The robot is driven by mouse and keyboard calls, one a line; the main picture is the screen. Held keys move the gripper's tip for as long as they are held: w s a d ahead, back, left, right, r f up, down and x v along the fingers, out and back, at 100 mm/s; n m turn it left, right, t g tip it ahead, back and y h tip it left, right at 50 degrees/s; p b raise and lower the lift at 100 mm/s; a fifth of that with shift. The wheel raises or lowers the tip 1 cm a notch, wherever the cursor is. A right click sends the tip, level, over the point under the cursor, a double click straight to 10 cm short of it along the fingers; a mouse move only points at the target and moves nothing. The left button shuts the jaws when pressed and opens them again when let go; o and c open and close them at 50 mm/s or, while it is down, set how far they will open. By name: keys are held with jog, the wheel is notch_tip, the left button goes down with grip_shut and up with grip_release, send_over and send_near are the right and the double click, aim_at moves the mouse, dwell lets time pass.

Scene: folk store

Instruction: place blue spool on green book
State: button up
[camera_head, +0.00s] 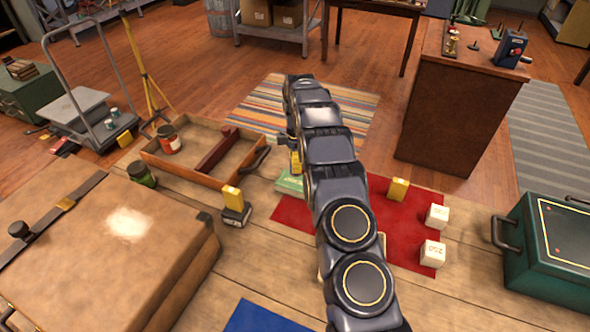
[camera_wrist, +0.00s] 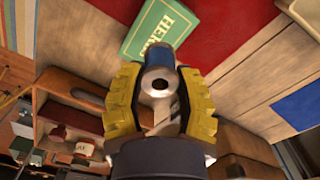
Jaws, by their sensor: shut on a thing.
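The green book (camera_wrist: 160,26) lies flat at the edge of the red cloth in the wrist view. Part of it also shows in the head view (camera_head: 289,184), behind my arm. My gripper (camera_wrist: 160,98) has its yellow fingers shut on the blue spool (camera_wrist: 160,56), whose pale round end with a dark hole faces the wrist camera. In the wrist view the spool overlaps the book's lower edge; I cannot tell the gap between them. In the head view my gripper (camera_head: 295,161) is beside the book's far side, and the spool cannot be made out there.
A wooden tray (camera_head: 172,164) with a red jar (camera_head: 169,139) stands left of the book. A yellow-topped block (camera_head: 233,197) and green jar (camera_head: 141,174) are nearby. White cubes (camera_head: 433,253) and a yellow block (camera_head: 398,189) rest on the red cloth (camera_head: 408,213). A brown case (camera_head: 100,262) fills the near left.

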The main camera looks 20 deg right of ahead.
jog(key=shift+w+f, duration=0.3)
jog(key=shift+f, duration=0.2)
jog(key=shift+d+f, duration=0.1)
jog(key=shift+f, duration=1.35)
jog(key=shift+f, duration=0.2)
jog(key=o, duration=0.8)
jog(key=shift+r, duration=0.1)
